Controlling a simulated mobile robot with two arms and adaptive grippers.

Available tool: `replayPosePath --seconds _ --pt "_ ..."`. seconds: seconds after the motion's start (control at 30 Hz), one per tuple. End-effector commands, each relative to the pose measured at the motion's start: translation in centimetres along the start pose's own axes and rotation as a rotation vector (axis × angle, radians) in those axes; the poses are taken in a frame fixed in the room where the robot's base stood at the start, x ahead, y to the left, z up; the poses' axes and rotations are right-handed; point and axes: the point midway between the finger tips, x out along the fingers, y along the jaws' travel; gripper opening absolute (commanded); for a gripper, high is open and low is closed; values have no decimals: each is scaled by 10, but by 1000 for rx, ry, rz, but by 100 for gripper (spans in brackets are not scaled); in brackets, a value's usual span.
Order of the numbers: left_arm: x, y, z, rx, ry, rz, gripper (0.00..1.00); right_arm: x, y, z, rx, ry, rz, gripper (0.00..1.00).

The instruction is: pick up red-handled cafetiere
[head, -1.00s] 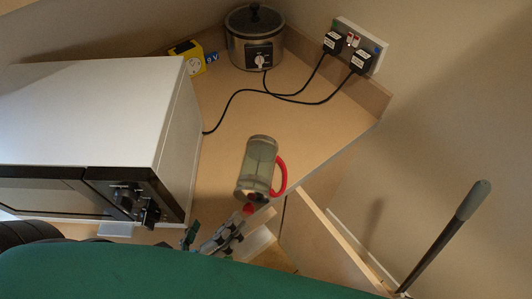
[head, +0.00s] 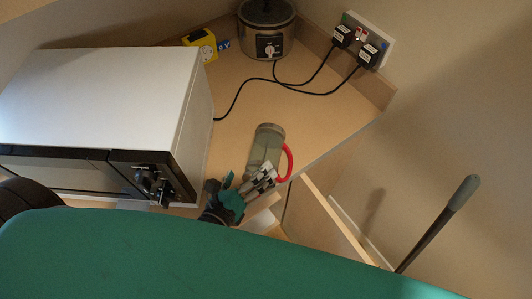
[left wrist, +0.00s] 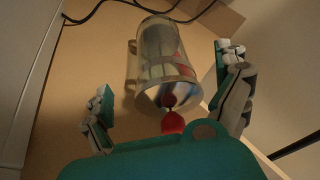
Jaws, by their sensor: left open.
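The cafetiere (head: 267,143) has a clear glass body and a red handle (head: 289,163) on its right side. It lies near the counter's front edge and seems to be on its side, its lid end towards me. In the left wrist view the cafetiere (left wrist: 163,50) points its red knob (left wrist: 173,122) at my palm. My left gripper (head: 250,178) is open at the cafetiere's near end. In the left wrist view its fingers (left wrist: 168,95) stand apart, one on each side of the lid end, and hold nothing. My right gripper is not in view.
A white microwave (head: 110,95) stands close on the left. A slow cooker (head: 267,30) and a yellow box (head: 203,44) are at the back. Black cables run from wall plugs (head: 362,42) across the counter (head: 325,115). A grey-tipped rod (head: 440,220) stands at right.

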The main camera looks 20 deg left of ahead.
Motion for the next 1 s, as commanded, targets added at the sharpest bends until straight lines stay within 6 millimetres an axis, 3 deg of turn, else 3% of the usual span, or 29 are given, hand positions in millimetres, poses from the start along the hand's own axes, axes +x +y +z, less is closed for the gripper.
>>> replayPosePath --seconds 0.4,0.7,1.0 --pt "48 -2 -3 0 -1 1 100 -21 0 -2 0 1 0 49" --pt "53 0 -5 0 1 1 100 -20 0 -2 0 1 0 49" --pt "53 1 -6 1 2 3 62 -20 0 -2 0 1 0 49"
